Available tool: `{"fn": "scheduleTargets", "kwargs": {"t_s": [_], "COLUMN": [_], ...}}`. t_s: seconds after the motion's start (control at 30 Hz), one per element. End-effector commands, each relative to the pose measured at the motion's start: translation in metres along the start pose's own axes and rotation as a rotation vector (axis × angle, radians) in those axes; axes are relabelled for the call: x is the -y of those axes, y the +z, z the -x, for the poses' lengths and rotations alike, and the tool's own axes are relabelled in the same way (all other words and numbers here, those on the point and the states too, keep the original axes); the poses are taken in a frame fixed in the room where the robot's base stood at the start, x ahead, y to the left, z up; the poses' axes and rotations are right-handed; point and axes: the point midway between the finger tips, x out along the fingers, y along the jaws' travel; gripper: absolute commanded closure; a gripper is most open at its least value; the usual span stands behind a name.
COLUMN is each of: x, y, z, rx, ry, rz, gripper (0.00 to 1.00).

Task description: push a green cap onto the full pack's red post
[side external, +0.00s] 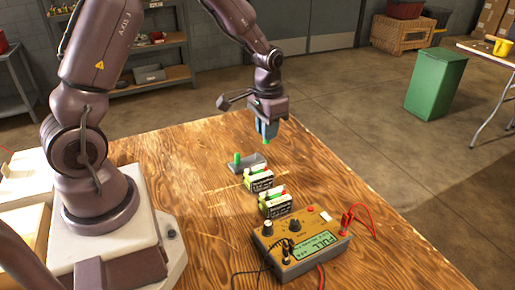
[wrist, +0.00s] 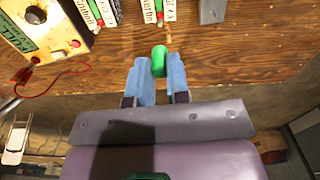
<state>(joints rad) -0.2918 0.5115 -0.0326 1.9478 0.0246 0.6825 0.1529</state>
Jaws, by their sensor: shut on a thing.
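My gripper (side external: 267,128) is shut on a green cap (wrist: 159,60) and holds it above the table, beyond the packs. The cap's lower end shows below the fingers in the side view (side external: 266,140). Each shows green and red parts on top. The nearer pack has a red post (side external: 280,190). They also show at the top of the wrist view, cut off by the frame. I cannot tell from the packs which one is full.
A grey tray (side external: 250,167) with another green cap (side external: 237,158) lies beyond the packs. A yellow tester (side external: 300,242) stands at the front, its display reading FULL, with red and black leads. Bare wood (side external: 330,185) is clear to the right of the packs.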

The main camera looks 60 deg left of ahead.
Motion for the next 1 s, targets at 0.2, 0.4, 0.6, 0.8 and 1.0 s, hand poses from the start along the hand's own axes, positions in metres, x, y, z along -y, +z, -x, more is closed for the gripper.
{"fn": "scheduleTargets", "kwargs": {"t_s": [0.2,0.4,0.6,0.8,1.0], "x": [0.000,0.000,0.000,0.000,0.000], "y": [0.000,0.000,0.000,0.000,0.000], "z": [-0.007,-0.019,-0.031,-0.043,-0.055], "rx": [0.002,0.002,0.002,0.002,0.002], "ry": [0.000,0.000,0.000,0.000,0.000], "rz": [0.000,0.000,0.000,0.000,0.000], "gripper": [0.97,0.97,0.97,0.97,0.97]}}
